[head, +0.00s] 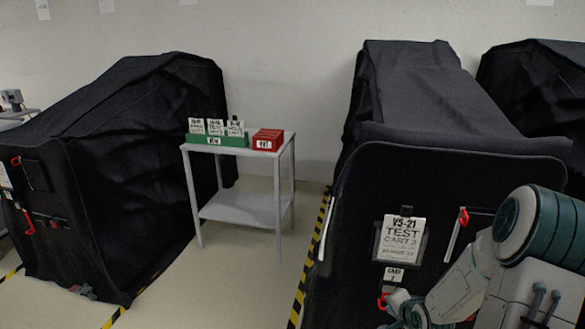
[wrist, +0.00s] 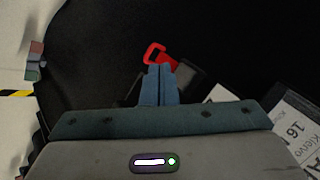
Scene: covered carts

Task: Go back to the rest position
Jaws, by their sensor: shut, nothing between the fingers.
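My gripper (wrist: 160,70) shows in the wrist view with its two blue-grey fingers pressed together and nothing between them. A red buckle or pull (wrist: 154,52) on black cloth appears just beyond the fingertips; I cannot tell whether they touch it. In the head view my arm reaches in from the lower right, low in front of the right-hand covered cart (head: 450,185). The fingertips are hard to make out there. A red piece (head: 382,300) shows beside the gripper end, below the cart's "V5-21 TEST CART 2" placard (head: 401,240).
A grey side table (head: 240,208) carries a green card tray (head: 218,140) and a red box (head: 267,140). Another black-covered cart (head: 110,150) stands left, and one more (head: 540,85) at far right. Striped floor tape (head: 310,265) edges the open floor between the carts.

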